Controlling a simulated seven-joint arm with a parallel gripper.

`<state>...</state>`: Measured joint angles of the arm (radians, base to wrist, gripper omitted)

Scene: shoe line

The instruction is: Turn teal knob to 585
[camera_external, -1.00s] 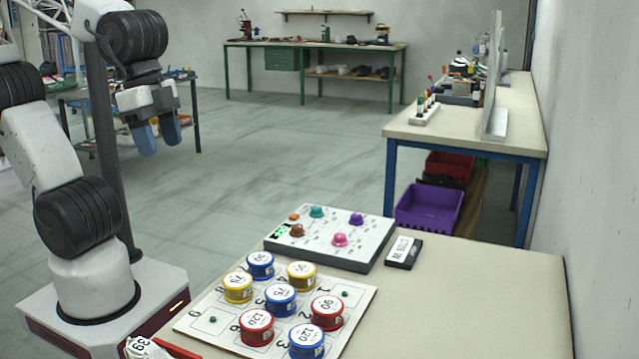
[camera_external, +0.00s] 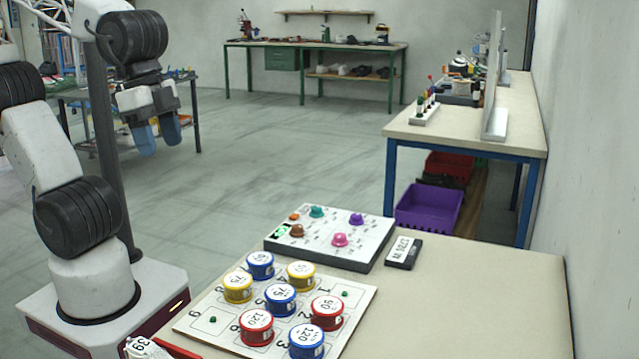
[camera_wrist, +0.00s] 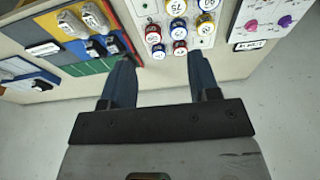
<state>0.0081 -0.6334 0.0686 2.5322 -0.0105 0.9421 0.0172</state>
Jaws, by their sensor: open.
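The teal knob (camera_external: 316,212) sits at the back of the white control panel (camera_external: 362,258), beside a small orange button. Brown (camera_external: 297,230), pink (camera_external: 340,239) and purple (camera_external: 356,218) knobs share the panel. A small display with green digits (camera_external: 282,230) is on its left; the digits are too small to read. My gripper (camera_external: 158,140) is open and empty, raised to the left of the table, well away from the panel. In the wrist view my gripper (camera_wrist: 157,80) shows two spread blue fingers; the teal knob is not visible there.
A white board (camera_external: 215,320) with several red, blue and yellow round tins lies in front of the panel. A dark label block (camera_external: 404,252) sits right of the panel. The table's right side is bare. The wrist view also shows a coloured board (camera_wrist: 75,68) holding shoes.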

